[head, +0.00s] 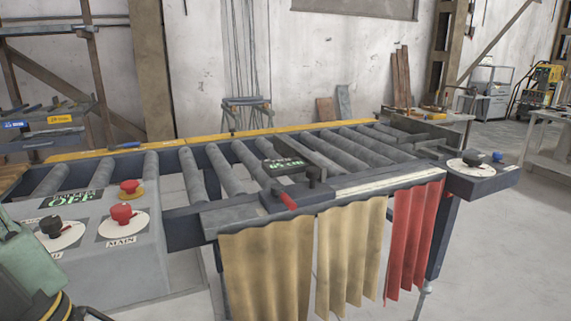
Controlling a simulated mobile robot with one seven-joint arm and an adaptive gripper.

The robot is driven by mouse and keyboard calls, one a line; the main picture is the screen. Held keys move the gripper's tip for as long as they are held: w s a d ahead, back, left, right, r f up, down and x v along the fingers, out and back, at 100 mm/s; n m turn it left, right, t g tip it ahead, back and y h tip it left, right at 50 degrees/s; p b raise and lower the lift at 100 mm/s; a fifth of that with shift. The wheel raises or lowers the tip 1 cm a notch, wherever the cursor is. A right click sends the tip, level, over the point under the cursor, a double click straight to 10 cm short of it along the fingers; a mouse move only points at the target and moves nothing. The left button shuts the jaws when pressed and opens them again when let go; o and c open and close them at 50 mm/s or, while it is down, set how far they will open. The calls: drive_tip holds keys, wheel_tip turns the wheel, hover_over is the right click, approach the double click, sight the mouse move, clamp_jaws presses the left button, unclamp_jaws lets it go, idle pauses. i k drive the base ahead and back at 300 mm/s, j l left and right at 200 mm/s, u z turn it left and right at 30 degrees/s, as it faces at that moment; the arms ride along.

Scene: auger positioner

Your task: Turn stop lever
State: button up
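A small lever with a red handle (287,201), likely the stop lever, sits on a dark clamp block (312,197) on the front rail of the roller conveyor (190,172). The red handle points to the upper left of the picture from its lower right end. A black display (284,164) with green characters stands just behind the block.
A grey control box (130,265) with a black knob (52,226) and red knobs (122,214) stands at the left. Tan curtains (268,270) and a red curtain (412,240) hang below the front rail. Another dial panel (470,166) is at the right end.

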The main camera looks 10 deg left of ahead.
sight(276, 189)
drive_tip(key=i+l+u, duration=0.15)
drive_tip(key=u, duration=0.3)
drive_tip(key=i+l+u, duration=0.15)
drive_tip(key=u, duration=0.3)
drive_tip(key=i+l, duration=0.15)
drive_tip(key=l, duration=0.2)
drive_tip(key=i+l+u, duration=0.15)
drive_tip(key=l, duration=0.2)
drive_tip(key=i+l, duration=0.2)
drive_tip(key=l, duration=0.2)
drive_tip(key=i+l+u, duration=0.15)
drive_tip(key=l, duration=0.25)
